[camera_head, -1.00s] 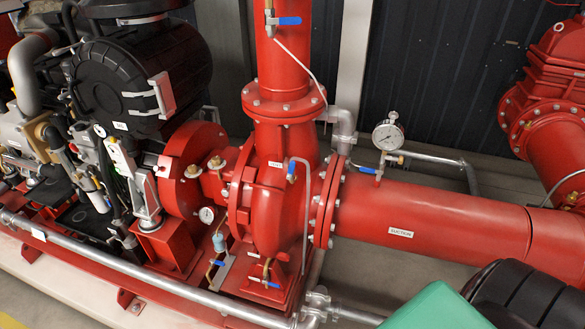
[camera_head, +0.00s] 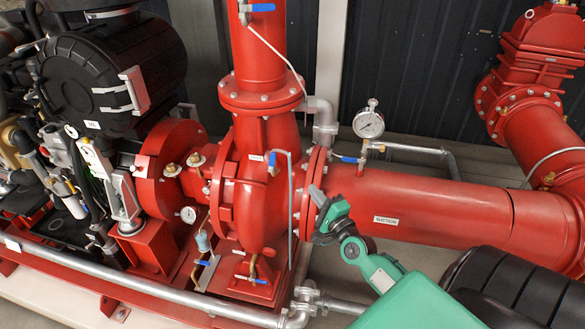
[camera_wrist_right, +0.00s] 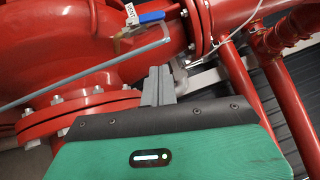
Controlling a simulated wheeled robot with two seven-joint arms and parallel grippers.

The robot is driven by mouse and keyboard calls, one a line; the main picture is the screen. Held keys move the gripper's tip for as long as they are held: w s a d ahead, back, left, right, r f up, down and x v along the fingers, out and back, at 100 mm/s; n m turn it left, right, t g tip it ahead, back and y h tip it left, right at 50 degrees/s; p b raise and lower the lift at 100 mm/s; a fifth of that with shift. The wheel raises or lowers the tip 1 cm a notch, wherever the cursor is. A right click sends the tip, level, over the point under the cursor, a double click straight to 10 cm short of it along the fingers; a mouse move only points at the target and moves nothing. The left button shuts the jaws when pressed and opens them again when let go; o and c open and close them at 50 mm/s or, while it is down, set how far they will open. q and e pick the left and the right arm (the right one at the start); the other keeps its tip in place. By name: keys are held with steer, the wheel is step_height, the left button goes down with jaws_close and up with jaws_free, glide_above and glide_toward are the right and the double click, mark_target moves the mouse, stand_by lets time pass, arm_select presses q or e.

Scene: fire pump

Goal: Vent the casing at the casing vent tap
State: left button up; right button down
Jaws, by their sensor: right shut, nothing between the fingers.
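The casing vent tap (camera_head: 272,160) is on the upper front of the red pump casing (camera_head: 262,195). It has a small blue lever, a white label beside it and a thin grey pipe bending down. In the right wrist view its blue lever (camera_wrist_right: 151,17) and label are at the top, with the grey pipe (camera_wrist_right: 95,75) running down left. My right gripper (camera_head: 314,196) is shut and empty, to the right of the tap and lower, in front of the suction flange. Its grey fingers (camera_wrist_right: 158,82) are together in the wrist view, apart from the lever. My left gripper is not in view.
The suction pipe (camera_head: 440,205) runs right from the casing. A gauge (camera_head: 368,124) with another blue-lever valve (camera_head: 350,159) stands above it. A vertical red pipe (camera_head: 258,50) rises over the casing. A grey rail (camera_head: 140,285) crosses the front.

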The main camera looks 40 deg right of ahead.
steer(key=p, duration=0.3)
glide_toward(272, 163)
steer(key=w+d+r, duration=0.2)
steer(key=w+d, duration=0.1)
steer(key=d, duration=0.2)
steer(key=w+a+p, duration=0.2)
steer(key=shift+w+a+r, duration=0.15)
steer(key=shift+w+a, duration=0.05)
steer(key=shift+w, duration=0.2)
